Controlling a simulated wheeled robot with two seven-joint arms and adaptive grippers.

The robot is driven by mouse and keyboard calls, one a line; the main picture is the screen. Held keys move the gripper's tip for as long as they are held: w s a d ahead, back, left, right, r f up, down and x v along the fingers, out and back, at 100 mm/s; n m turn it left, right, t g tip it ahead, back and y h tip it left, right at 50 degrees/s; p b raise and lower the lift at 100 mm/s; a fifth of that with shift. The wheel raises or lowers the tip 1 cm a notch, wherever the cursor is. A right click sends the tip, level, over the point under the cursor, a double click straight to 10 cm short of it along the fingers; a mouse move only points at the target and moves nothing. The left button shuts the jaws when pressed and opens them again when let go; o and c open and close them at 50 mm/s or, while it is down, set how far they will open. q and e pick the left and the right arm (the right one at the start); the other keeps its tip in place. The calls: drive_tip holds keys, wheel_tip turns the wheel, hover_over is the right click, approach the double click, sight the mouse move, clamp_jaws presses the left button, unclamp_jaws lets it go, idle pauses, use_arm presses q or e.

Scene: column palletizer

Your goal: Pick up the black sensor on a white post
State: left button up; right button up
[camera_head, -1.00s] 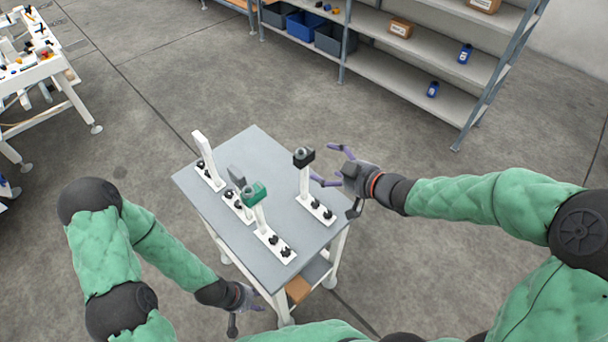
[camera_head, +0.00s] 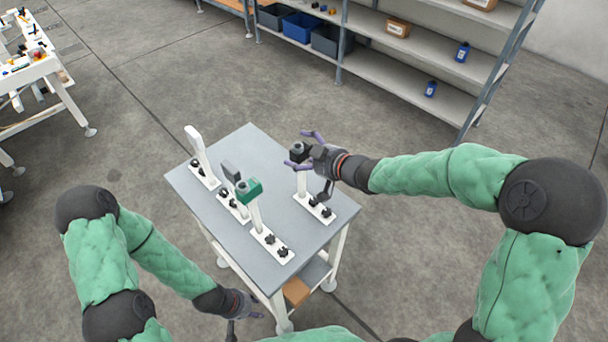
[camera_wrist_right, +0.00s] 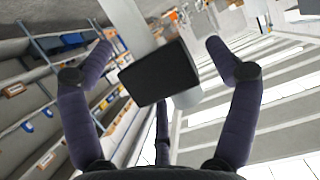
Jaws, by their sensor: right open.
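The black sensor (camera_head: 298,151) tops a white post (camera_head: 302,182) on a white base plate at the right side of the grey table (camera_head: 215,232). My right gripper (camera_head: 301,150) is open around the sensor's height, its purple fingers on either side of it. In the right wrist view the sensor (camera_wrist_right: 160,73) sits between the spread fingers (camera_wrist_right: 158,50), with visible gaps to both side fingers. Whether the third finger touches is unclear. My left gripper (camera_head: 245,305) hangs low beside the table's front left, seemingly empty; its opening is too small to tell.
Other posts on the table carry a green part (camera_head: 249,191) and a grey part (camera_head: 231,172); a plain white post (camera_head: 196,147) stands at the left. Small black knobs sit on the base plates. A shelf rack (camera_head: 400,80) stands behind, with open floor between.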

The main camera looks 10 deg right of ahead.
drive_tip(key=c, duration=1.8)
drive_tip(key=shift+r, duration=0.15)
